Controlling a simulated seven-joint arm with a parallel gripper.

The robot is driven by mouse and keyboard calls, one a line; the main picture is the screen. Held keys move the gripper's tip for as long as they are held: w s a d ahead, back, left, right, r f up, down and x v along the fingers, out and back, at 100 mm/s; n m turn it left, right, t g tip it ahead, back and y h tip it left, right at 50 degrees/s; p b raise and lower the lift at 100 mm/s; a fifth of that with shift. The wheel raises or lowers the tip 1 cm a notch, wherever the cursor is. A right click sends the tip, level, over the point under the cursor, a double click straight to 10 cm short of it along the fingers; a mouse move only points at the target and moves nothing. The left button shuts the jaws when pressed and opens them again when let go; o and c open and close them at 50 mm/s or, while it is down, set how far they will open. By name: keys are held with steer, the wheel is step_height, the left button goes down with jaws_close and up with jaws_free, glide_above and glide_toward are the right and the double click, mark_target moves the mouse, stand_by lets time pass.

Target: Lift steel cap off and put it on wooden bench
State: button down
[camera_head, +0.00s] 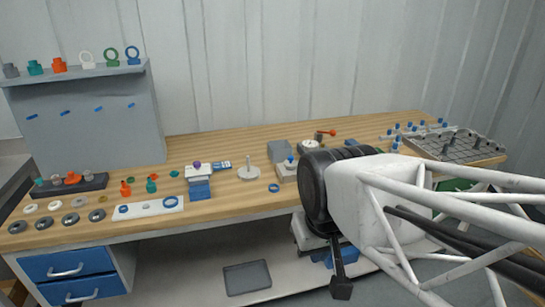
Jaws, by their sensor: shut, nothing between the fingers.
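The wooden bench (225,206) runs across the view. I cannot tell for sure which piece is the steel cap. A round metal disc with an upright post (248,173) stands mid-bench. Several flat steel discs (70,219) lie at the bench's left front. My gripper (341,290) hangs below my dark wrist, in front of the bench edge and apart from these pieces. Its fingers look shut and empty. My arm hides part of the bench's right side.
A white plate with blue rings (150,207) and small orange and green fittings lie left of centre. A gridded plate (455,147) with pegs is at the right. A grey tray (247,278) lies below the bench. Bare wood shows along the front, left of my wrist.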

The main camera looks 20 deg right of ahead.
stand_by(0.4)
steer(key=c, duration=0.8)
jaws_free()
steer(key=w+d+r+n, duration=0.1)
steer(key=w+r+n, duration=0.15)
steer(key=w, duration=0.65)
steer(key=w+d+r+n, duration=0.2)
steer(key=w+r, duration=0.1)
steer(key=w, duration=0.7)
steer(key=n+g, duration=0.3)
steer(key=n, duration=0.8)
glide_above(291, 156)
steer(key=f, duration=1.6)
steer(key=shift+s+a, duration=0.1)
steer(key=shift+s, duration=0.15)
steer(key=shift+w+f+n, duration=0.25)
steer(key=shift+w, duration=0.05)
